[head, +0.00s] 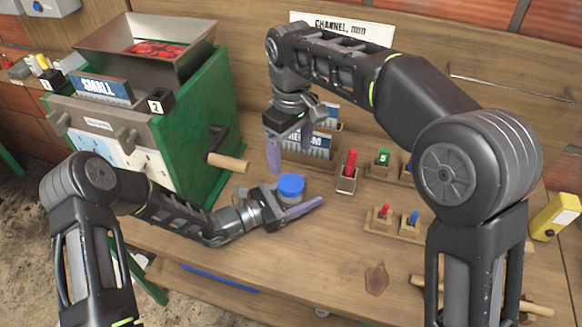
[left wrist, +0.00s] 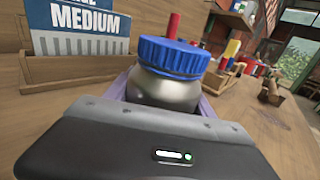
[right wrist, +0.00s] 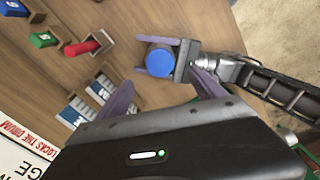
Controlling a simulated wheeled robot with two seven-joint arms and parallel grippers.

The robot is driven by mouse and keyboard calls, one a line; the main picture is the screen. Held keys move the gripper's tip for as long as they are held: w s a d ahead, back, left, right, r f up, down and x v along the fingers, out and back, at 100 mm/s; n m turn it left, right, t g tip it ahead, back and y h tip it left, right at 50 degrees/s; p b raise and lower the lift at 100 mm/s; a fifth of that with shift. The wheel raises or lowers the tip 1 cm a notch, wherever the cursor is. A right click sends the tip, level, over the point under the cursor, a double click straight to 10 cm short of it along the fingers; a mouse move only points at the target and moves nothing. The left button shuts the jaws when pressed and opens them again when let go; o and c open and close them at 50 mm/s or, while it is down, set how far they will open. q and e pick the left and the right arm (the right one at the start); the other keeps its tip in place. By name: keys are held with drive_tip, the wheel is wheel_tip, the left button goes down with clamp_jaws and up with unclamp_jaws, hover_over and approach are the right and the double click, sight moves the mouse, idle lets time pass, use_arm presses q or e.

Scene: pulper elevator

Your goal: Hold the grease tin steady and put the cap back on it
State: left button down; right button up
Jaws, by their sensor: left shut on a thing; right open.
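The grease tin (left wrist: 165,90) is a rounded metal tin standing upright on the bench, with a ribbed blue cap (left wrist: 172,55) sitting on its top. The cap also shows in the head view (head: 291,185) and from above in the right wrist view (right wrist: 160,61). My left gripper (head: 300,203) is shut around the tin's body, below the cap. My right gripper (head: 290,150) is open and empty, above and behind the tin; its purple fingers (right wrist: 160,100) point down toward the bench, apart from the cap. Whether the cap is fully seated cannot be told.
A green pulper with a hopper (head: 150,50) stands at the left, its wooden handle (head: 228,162) near the tin. Behind are a card box marked MEDIUM (head: 308,145) and a red peg in a holder (head: 348,172). Small colored pieces sit on wooden blocks (head: 396,222) at right. The front bench is mostly clear.

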sight(279, 203)
drive_tip(key=shift+r, duration=1.5)
use_arm(q)
drive_tip(key=shift+c, duration=1.3)
unclamp_jaws()
drive_tip(key=shift+a, duration=0.1)
use_arm(e)
drive_tip(key=shift+f, duration=0.1)
use_arm(q)
drive_tip(key=b+v, duration=0.2)
drive_tip(key=v, duration=0.4)
drive_tip(key=shift+s+a+f, duration=0.1)
drive_tip(key=shift+a, duration=0.2)
drive_tip(key=shift+s+a, duration=0.3)
drive_tip(key=shift+a, duration=0.15)
use_arm(e)
drive_tip(key=shift+f, duration=0.95)
